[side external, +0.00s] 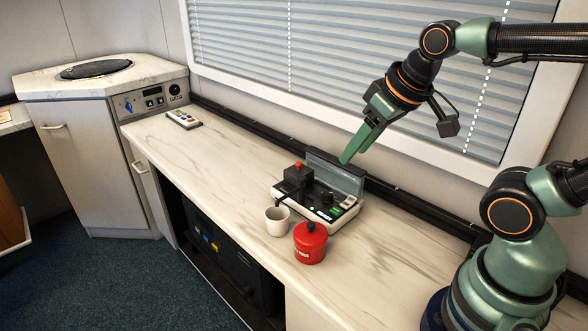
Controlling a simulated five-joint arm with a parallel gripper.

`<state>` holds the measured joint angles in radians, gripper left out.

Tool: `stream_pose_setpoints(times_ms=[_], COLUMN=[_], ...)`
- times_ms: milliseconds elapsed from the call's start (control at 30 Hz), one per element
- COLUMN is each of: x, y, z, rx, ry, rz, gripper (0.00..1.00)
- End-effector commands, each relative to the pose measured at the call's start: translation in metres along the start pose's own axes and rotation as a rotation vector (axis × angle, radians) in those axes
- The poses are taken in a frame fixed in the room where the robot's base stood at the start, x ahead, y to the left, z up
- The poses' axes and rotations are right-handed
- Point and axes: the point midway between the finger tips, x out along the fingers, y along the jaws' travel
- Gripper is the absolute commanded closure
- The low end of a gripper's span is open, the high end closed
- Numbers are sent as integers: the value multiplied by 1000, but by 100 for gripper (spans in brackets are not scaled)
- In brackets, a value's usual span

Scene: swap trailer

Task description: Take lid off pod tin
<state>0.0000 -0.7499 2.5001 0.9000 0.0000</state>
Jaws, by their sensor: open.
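The pod tin (310,246) is a red tin near the front edge of the marble-patterned counter. Its red lid (311,231) with a dark knob sits on top of it. My gripper (352,156) is high above the counter, up and to the right of the tin, with its green fingers pointing down and left. It is open, though the gap between the fingers hardly shows from this side. It is apart from the tin and the lid, and I see nothing held in it.
A white cup (277,221) stands just left of the tin. Behind them is a grey machine (345,177) with a black and red lever part. A remote control (184,119) lies far left. The counter (385,262) right of the tin is clear. A blind-covered window is behind.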

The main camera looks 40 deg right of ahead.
Motion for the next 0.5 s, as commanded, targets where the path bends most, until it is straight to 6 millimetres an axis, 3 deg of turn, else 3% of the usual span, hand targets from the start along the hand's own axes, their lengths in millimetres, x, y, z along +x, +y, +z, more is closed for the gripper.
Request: stream_pose_setpoints(times_ms=[33, 167, 500], x=[0, 0, 2], y=[0, 0, -2], z=[0, 0, -2], rx=[0, 0, -53], ry=[0, 0, -18], rz=[0, 0, -3], gripper=[50, 0, 0])
